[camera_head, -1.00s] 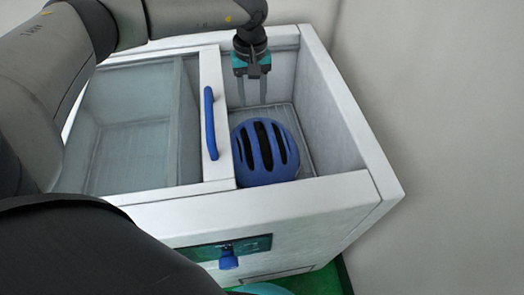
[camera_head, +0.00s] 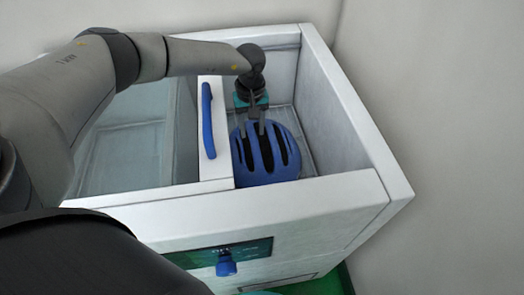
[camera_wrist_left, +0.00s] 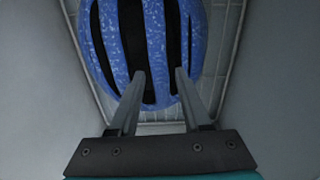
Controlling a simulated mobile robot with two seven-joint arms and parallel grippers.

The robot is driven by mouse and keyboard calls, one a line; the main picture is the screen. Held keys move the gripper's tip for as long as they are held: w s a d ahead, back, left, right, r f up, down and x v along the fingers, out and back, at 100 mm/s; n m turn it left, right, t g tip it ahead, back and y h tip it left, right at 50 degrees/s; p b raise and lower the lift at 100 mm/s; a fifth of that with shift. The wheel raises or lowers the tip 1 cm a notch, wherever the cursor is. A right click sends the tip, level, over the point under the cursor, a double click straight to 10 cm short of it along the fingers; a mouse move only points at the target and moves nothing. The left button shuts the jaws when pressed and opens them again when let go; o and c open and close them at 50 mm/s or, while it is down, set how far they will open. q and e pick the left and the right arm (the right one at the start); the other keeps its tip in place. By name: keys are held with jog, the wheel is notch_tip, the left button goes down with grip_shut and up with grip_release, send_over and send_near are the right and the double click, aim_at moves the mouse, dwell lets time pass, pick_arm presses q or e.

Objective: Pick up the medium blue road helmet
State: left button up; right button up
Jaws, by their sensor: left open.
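The blue helmet (camera_head: 265,163) with black vents lies in the open right compartment of the white drop tower box. In the left wrist view the speckled blue helmet (camera_wrist_left: 110,45) fills the upper middle, cut off by the top edge. My left gripper (camera_head: 252,130) points down into the compartment at the helmet's far edge. In the left wrist view its two fingers (camera_wrist_left: 160,75) are apart, with their tips over a helmet rib and the vents beside it. I cannot tell whether they touch it. My right gripper is not in view.
White walls (camera_head: 345,110) enclose the compartment closely. A sliding glass panel with a blue handle (camera_head: 208,120) covers the left side. A blue knob (camera_head: 226,264) sits on the front face. Room walls stand close behind and to the right.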

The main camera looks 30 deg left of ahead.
pick_arm(q)
jog(key=shift+f+b, duration=0.3)
jog(key=shift+f, duration=0.75)
jog(key=shift+c, duration=0.4)
grip_shut()
dwell(0.3)
